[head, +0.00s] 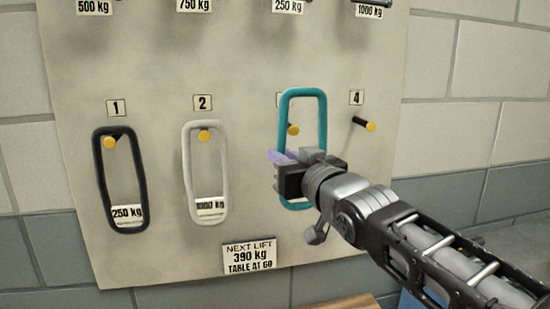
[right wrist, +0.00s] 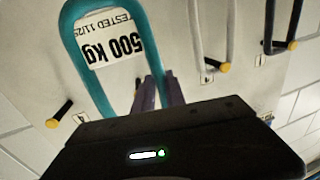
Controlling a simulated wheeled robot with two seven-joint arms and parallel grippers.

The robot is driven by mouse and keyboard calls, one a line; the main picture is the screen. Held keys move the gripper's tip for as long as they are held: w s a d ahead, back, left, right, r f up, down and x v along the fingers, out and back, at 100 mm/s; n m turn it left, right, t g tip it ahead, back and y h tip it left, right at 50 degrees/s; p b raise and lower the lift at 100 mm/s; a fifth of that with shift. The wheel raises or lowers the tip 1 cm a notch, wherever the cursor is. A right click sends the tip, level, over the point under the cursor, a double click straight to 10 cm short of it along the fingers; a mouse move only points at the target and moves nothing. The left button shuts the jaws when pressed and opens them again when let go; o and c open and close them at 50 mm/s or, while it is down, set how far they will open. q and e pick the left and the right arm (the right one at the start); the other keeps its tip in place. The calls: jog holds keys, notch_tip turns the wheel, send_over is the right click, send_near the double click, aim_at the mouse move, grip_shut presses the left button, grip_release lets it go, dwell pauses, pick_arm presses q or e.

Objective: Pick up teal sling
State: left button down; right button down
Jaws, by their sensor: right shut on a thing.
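The teal sling (head: 322,120) is an upright loop in front of the board at the third place, and also shows in the right wrist view (right wrist: 72,45). Its white tag (right wrist: 103,35) reads 500 kg. My right gripper (head: 284,165) is shut on one side of the loop; its purple fingers (right wrist: 158,92) also show in the right wrist view. The third peg's yellow tip (head: 293,129) shows inside the loop, well below its top end. I cannot tell whether the peg still passes through the loop. My left gripper is out of view.
A black sling (head: 101,180) hangs on peg 1 and a white sling (head: 187,170) on peg 2. Peg 4 (head: 364,124) is bare. A sign (head: 250,256) reads NEXT LIFT 390 kg, TABLE AT 60. A wooden surface edge (head: 345,302) shows at the bottom.

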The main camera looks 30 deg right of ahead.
jog(key=s+a+b, duration=0.1)
jog(key=s+a, duration=0.2)
jog(key=s, duration=0.7)
jog(key=shift+s+a+b, duration=0.15)
jog(key=shift+a+b, duration=0.15)
jog(key=shift+b, duration=0.1)
jog(key=w+a+f+n+y, duration=0.1)
jog(key=w+a+f+y, duration=0.1)
jog(key=w+a+f, duration=0.4)
jog(key=w+a+f+n+y, duration=0.1)
jog(key=w+a+f+y, duration=0.1)
jog(key=w+f, duration=0.75)
jog(key=w+a+f, duration=0.1)
jog(key=a+f, duration=0.1)
jog(key=f, duration=0.8)
jog(key=w+a+f+h, duration=0.1)
jog(key=w+a+f, duration=0.1)
jog(key=f, duration=0.8)
jog(key=shift+f, duration=0.15)
jog(key=shift+w, duration=0.1)
